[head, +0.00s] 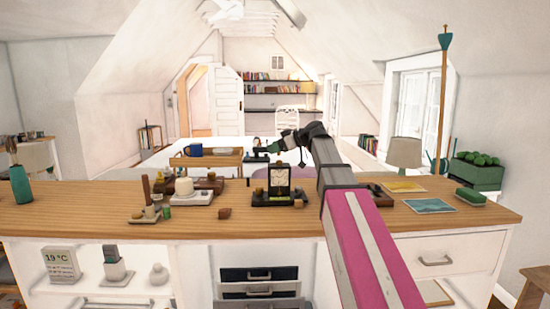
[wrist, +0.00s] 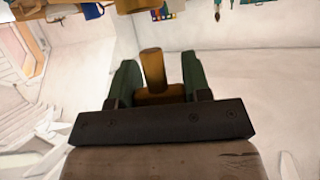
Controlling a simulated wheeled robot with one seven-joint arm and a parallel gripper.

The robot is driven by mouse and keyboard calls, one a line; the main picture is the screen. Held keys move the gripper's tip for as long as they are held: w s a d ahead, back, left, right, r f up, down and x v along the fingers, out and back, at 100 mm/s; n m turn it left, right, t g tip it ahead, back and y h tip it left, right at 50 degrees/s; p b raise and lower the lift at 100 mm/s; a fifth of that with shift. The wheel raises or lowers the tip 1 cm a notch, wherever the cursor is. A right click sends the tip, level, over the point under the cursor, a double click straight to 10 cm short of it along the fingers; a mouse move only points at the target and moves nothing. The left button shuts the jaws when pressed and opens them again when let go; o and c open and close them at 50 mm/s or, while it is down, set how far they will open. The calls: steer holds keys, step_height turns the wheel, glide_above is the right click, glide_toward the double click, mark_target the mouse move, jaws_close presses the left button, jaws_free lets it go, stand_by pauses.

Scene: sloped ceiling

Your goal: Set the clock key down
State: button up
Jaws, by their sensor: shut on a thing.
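My gripper (head: 266,148) is raised above and behind the counter, close to the black clock (head: 277,181) in the picture, and points left. In the wrist view my gripper (wrist: 160,78) has its two green fingers on either side of a brass-brown piece, the clock key (wrist: 153,70). It is shut on the key, whose shaft sticks up between the fingers. The key is too small to make out clearly in the head view. The clock stands upright on a dark base on the wooden counter (head: 340,205).
Left of the clock are a small brown block (head: 224,213), a white round-topped device (head: 184,187) and a tray of small pieces (head: 150,216). A blue mug (head: 194,149) stands on a raised wooden tray behind. Yellow (head: 403,186) and blue (head: 429,205) sheets lie at the right.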

mark_target(275, 165)
steer(key=shift+f, duration=1.8)
steer(key=shift+f, duration=0.15)
steer(key=o, duration=0.9)
steer(key=shift+d, duration=0.15)
